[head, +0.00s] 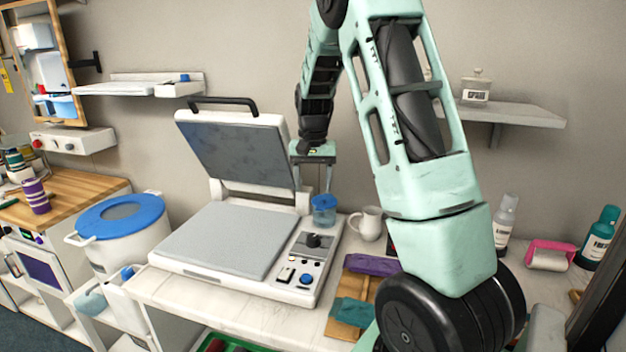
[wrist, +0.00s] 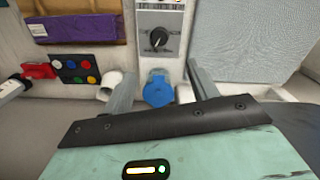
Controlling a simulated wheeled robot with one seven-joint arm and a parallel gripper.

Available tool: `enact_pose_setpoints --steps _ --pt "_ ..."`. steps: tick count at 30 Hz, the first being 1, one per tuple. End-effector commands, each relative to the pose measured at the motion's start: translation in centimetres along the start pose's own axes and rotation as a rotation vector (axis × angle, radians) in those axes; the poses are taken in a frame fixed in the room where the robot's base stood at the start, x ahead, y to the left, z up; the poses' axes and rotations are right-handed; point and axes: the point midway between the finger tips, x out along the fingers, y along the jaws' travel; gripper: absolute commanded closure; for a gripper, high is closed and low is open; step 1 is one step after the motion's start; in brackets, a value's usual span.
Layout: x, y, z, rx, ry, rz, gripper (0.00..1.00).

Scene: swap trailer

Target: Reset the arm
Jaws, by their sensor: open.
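My gripper (head: 315,172) hangs at the end of my mint-green arm over the back right of the open press, pointing down. In the wrist view its two grey fingers (wrist: 160,92) are spread apart.
The press (head: 225,240) has its lid raised beside my gripper. A white pitcher (head: 369,223) stands right of the cup. A shelf (head: 515,113) is on the wall at right. Bottles (head: 504,222) stand at the right. A blue-lidded tub (head: 120,240) is at left.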

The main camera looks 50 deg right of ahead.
Motion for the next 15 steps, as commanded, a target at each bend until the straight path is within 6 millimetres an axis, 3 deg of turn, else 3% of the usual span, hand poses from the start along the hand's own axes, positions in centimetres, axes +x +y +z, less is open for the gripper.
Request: enact_pose_setpoints --steps 5,15 --pt "-1.24 0.0 0.0 0.0 0.001 0.001 0.42" --pt "-1.37 0.01 0.01 0.0 0.0 0.001 0.42"
